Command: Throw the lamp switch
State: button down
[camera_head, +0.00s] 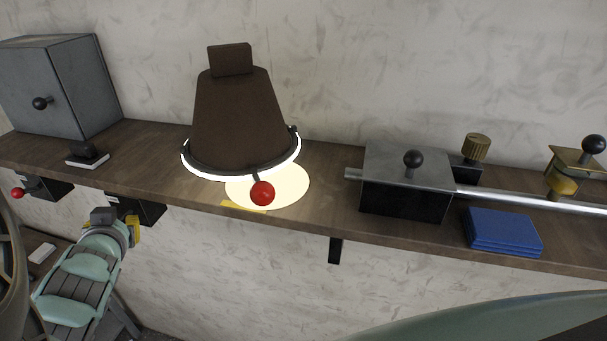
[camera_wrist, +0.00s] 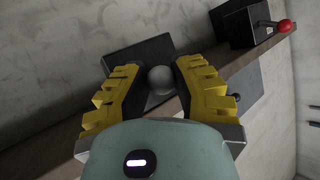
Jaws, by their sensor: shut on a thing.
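A brown lamp (camera_head: 232,120) stands on the wooden shelf with a glowing rim and a bright light pool (camera_head: 290,188) below it. A red ball on a short dark stalk (camera_head: 262,193) shows at its front rim. Under the shelf, a black box (camera_head: 152,212) is partly behind my gripper (camera_head: 128,225). In the wrist view, my gripper (camera_wrist: 158,78) is shut on a grey ball knob (camera_wrist: 159,80) in front of a dark box (camera_wrist: 130,62). Another black box (camera_wrist: 236,24) has a lever with a red ball (camera_wrist: 285,26). Which lever is the lamp switch is not clear.
On the shelf (camera_head: 330,225) stand a grey cabinet (camera_head: 50,90), a metal-topped block (camera_head: 400,200) with a long rod (camera_head: 530,197), a brass fitting (camera_head: 565,182) and a blue stack (camera_head: 503,232). A bracket (camera_head: 335,250) hangs below the shelf's front edge.

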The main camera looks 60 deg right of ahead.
jog(key=shift+w+d+r+m+g+y, duration=0.1)
jog(key=shift+r+m+g+y, duration=0.3)
jog(key=shift+y, duration=0.35)
jog(key=shift+w+r+m+g+y, duration=0.1)
jog(key=shift+r+m+g+y, duration=0.3)
jog(key=shift+y, duration=0.35)
jog(key=c, duration=0.7)
grip_release()
jog(key=shift+c, duration=0.2)
jog(key=shift+d, duration=0.1)
jog(key=shift+s, duration=0.1)
